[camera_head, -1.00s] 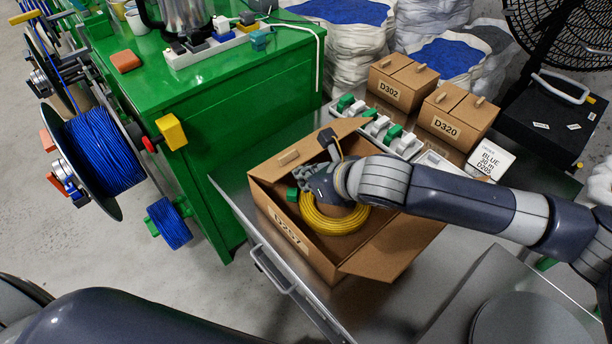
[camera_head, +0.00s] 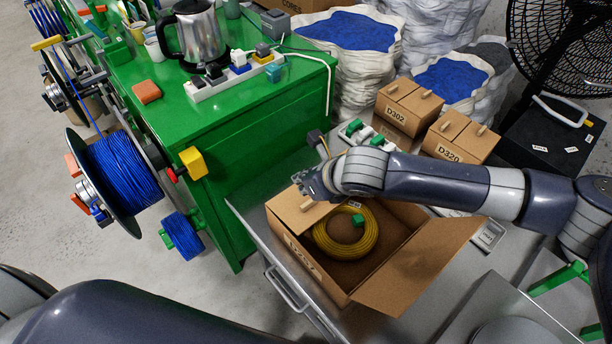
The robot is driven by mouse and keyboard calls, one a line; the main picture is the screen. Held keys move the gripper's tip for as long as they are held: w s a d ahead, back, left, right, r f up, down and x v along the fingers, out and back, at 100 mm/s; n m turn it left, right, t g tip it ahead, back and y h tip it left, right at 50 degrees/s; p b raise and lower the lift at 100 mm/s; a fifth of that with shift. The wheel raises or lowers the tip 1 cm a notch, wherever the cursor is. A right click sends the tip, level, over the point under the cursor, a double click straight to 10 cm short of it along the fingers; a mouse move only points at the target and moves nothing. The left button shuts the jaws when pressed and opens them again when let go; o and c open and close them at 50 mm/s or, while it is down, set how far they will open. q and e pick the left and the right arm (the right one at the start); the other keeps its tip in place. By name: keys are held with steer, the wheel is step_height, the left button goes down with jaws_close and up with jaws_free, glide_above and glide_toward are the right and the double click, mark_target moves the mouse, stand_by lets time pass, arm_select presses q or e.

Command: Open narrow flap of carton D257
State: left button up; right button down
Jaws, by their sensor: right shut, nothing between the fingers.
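Carton D257 (camera_head: 302,256) stands on the grey metal cart, open at the top. A flap with a small wooden tab (camera_head: 297,215) lies at its back left corner, close under my right gripper. A wide flap (camera_head: 420,267) is folded outward on the right. A coil of yellow cable (camera_head: 322,240) lies inside, with a green block (camera_head: 358,221) on it. My right gripper (camera_head: 306,186) is shut and empty, just above the tabbed flap; whether it touches is unclear. My arm hides the carton's back edge. My left gripper is not in view.
Cartons D302 (camera_head: 397,113) and D320 (camera_head: 450,150) stand behind my right arm. A green cabinet (camera_head: 270,150) with a power strip (camera_head: 230,80) and kettle (camera_head: 197,35) is at the left. Blue cable reels (camera_head: 120,175) hang beside it.

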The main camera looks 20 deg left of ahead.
steer(key=shift+w+a+f, duration=0.1)
steer(key=shift+a+f, duration=0.05)
steer(key=shift+f, duration=0.1)
steer(key=shift+d+r, duration=0.15)
steer(key=shift+d, duration=0.15)
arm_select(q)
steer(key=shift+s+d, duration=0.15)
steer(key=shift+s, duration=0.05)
arm_select(e)
steer(key=shift+s+d, duration=0.1)
steer(key=shift+s, duration=0.1)
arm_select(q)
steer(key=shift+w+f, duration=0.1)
arm_select(e)
steer(key=v, duration=1.2)
